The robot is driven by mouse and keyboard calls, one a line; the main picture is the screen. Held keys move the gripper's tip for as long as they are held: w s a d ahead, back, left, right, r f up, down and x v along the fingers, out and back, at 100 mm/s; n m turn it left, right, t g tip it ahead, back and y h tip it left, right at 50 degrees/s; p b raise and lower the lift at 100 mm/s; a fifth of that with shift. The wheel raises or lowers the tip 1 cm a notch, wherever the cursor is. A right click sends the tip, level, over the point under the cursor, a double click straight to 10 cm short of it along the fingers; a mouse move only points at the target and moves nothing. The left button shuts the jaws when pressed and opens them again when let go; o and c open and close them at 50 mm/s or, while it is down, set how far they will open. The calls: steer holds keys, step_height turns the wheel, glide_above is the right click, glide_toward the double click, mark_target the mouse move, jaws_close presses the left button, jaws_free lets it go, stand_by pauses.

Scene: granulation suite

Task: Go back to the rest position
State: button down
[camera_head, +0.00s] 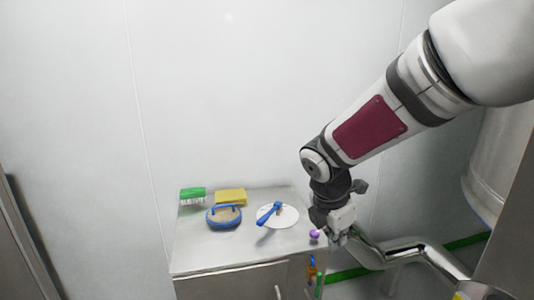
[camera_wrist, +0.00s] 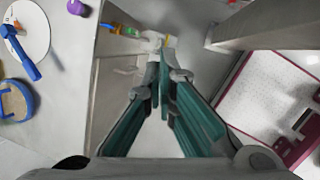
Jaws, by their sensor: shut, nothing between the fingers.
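My gripper (camera_head: 338,238) is at the right edge of the steel cabinet (camera_head: 240,257), next to its top, in the head view. In the wrist view my gripper (camera_wrist: 163,82) has its two teal fingers together, with nothing held between them. The cabinet top lies to the left of the fingers in the wrist view. My arm reaches down from the upper right in the head view.
The cabinet top holds a green brush (camera_head: 193,194), a yellow sponge (camera_head: 231,196), a blue-rimmed round item (camera_head: 223,217), a white plate (camera_head: 287,217) with a blue tool (camera_head: 270,213), and a purple item (camera_head: 314,234). A bent steel pipe (camera_head: 405,250) runs at right.

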steer(key=s+d+r+m+p, duration=0.1)
steer(key=s+d+r+m, duration=0.1)
steer(key=s+r+m, duration=0.5)
steer(key=s+d+r+m+p, duration=0.1)
steer(key=s+d+r+m, duration=0.25)
steer(key=s+m, duration=0.4)
steer(key=s+a+r+m+t+y+p, duration=0.1)
steer(key=s+r+m+y+p, duration=0.1)
steer(key=s+m, duration=0.6)
steer(key=shift+s+a+r+m+y, duration=0.2)
steer(key=shift+s+r+m+y, duration=0.25)
steer(key=shift+s, duration=2.5)
